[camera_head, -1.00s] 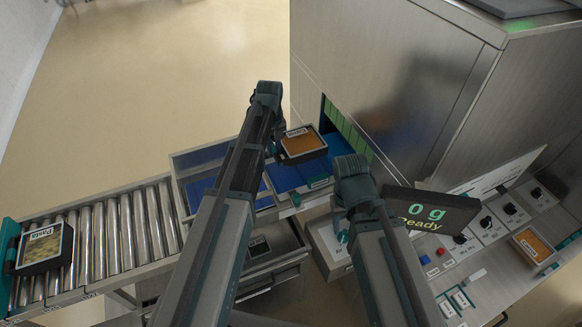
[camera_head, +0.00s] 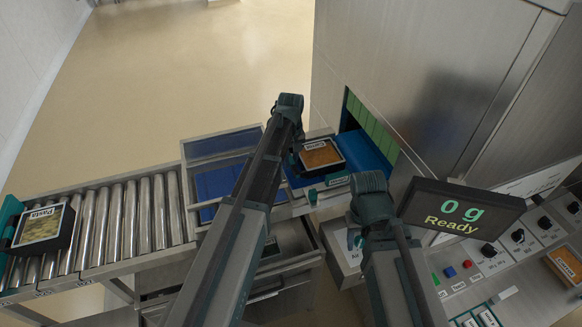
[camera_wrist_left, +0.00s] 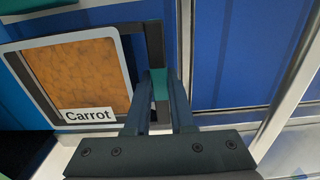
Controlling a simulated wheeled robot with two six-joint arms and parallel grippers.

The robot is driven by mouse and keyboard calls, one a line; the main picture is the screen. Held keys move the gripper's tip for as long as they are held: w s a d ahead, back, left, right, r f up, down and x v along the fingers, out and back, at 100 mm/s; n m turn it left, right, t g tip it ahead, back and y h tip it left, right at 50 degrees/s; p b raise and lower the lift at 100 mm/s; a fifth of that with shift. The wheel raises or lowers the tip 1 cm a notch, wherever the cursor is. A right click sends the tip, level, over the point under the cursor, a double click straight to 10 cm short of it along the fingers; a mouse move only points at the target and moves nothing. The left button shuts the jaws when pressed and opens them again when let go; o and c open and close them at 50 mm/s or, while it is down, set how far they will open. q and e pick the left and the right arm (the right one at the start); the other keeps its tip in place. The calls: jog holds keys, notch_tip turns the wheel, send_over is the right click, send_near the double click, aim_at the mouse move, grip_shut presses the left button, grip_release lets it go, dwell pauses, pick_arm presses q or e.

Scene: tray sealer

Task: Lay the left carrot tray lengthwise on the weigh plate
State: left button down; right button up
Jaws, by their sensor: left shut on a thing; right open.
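A carrot tray (camera_head: 321,154), black with a white rim and orange contents, is over the blue surface beside the sealer opening. It fills the left of the left wrist view (camera_wrist_left: 85,78), label legible. I cannot tell whether the tray touches the surface below. My right gripper (camera_head: 354,238) is open and empty, lower right of the tray. The weight display (camera_head: 461,207) reads "0 g Ready". I cannot clearly make out the weigh plate.
A pasta tray (camera_head: 42,227) sits at the left end of the roller conveyor (camera_head: 127,217). A blue-floored bin (camera_head: 214,182) lies left of my left arm. Green strips (camera_head: 369,128) hang in the sealer opening.

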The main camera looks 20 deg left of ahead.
pick_arm(q)
jog(key=shift+f, duration=0.3)
pick_arm(e)
jog(key=shift+f, duration=0.35)
pick_arm(q)
jog(key=shift+f, duration=0.2)
jog(key=c, duration=0.8)
grip_release()
pick_arm(e)
jog(key=shift+f, duration=0.15)
pick_arm(q)
jog(key=shift+o, duration=0.2)
jog(key=shift+r, duration=0.1)
notch_tip(320, 180, up, 12)
jog(key=p, duration=1.2)
jog(key=s+d+m, duration=0.5)
jog(key=s+d, duration=0.1)
jog(key=s, duration=0.6)
jog(key=s+d+m+y, duration=0.1)
jog(key=s+d+m, duration=0.4)
jog(key=s, duration=0.7)
jog(key=shift+d+r, duration=0.15)
jog(key=shift+d, duration=1.05)
pick_arm(e)
notch_tip(320, 180, up, 12)
